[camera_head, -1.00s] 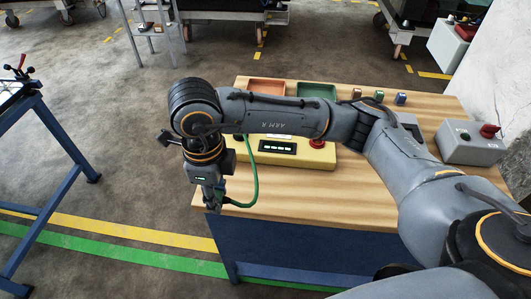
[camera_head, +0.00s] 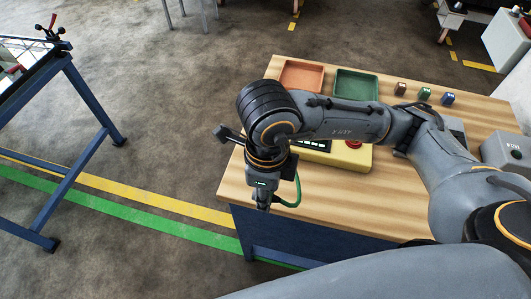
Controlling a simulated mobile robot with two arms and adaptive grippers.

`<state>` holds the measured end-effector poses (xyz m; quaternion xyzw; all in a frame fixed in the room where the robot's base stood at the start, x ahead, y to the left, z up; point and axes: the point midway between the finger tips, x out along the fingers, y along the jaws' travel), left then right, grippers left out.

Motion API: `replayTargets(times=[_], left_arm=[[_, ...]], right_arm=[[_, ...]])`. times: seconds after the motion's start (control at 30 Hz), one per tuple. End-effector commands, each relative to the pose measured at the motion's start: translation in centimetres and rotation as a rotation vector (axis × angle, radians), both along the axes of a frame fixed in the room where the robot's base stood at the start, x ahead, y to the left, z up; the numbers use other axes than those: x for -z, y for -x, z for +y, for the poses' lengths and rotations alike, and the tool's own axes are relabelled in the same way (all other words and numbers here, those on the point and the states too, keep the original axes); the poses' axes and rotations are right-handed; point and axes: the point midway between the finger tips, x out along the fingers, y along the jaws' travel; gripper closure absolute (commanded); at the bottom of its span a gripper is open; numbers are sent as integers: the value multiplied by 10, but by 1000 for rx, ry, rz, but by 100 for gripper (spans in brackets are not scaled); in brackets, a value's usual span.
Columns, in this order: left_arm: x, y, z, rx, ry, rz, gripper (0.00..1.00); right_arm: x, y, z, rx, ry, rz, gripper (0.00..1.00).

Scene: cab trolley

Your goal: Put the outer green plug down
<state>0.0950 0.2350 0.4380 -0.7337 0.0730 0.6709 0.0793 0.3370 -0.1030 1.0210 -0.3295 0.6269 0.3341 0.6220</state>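My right gripper (camera_head: 263,205) points down over the front left part of the wooden table. A green cable (camera_head: 297,192) curves down and ends at its fingertips. The fingers look closed on the outer green plug at that cable end, but the plug itself is too small and covered to make out. The yellow box (camera_head: 352,157) with a dark display and a red button stands behind my arm, which covers part of it. My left gripper is not in view.
An orange tray (camera_head: 301,76) and a green tray (camera_head: 357,84) lie at the table's back. Several small coloured blocks (camera_head: 424,94) stand right of them. A grey box (camera_head: 505,150) is at the right. A blue-framed stand (camera_head: 95,105) is at the left. The table's front left corner is bare.

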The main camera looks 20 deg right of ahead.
Motion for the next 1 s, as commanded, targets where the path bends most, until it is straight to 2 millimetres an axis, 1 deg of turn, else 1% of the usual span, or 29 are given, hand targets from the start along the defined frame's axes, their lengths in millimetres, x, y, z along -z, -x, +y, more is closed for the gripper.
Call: replayTargets(times=[0.03, 0.1, 0.17, 0.27, 0.4, 0.43, 0.5, 0.6, 0.7, 0.8, 0.87, 0.9, 1.0], left_arm=[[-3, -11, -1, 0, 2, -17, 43], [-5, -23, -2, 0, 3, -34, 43], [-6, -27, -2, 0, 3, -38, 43], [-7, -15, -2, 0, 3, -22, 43], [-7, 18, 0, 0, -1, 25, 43], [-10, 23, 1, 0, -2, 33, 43], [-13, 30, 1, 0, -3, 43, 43], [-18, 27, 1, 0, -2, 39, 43], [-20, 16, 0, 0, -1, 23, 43], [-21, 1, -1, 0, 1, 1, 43], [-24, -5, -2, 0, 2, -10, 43], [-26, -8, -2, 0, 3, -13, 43], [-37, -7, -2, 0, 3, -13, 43]], right_arm=[[1, -1, -3, 3, 0, 2, 100], [7, -11, -7, 7, 1, 4, 100], [14, -24, -10, 8, 0, 5, 100], [25, -48, -17, 9, -1, 7, 100], [42, -81, -26, 8, 0, 7, 100], [47, -86, -28, 8, 2, 8, 100], [61, -96, -32, 5, 4, 6, 100], [77, -110, -35, 4, 2, 4, 100], [87, -118, -36, 2, 1, 2, 100], [93, -122, -37, 1, 0, 1, 100], [98, -126, -39, 1, 1, 2, 100], [102, -128, -40, 1, 3, 3, 100], [116, -126, -39, 0, 1, 6, 100]])
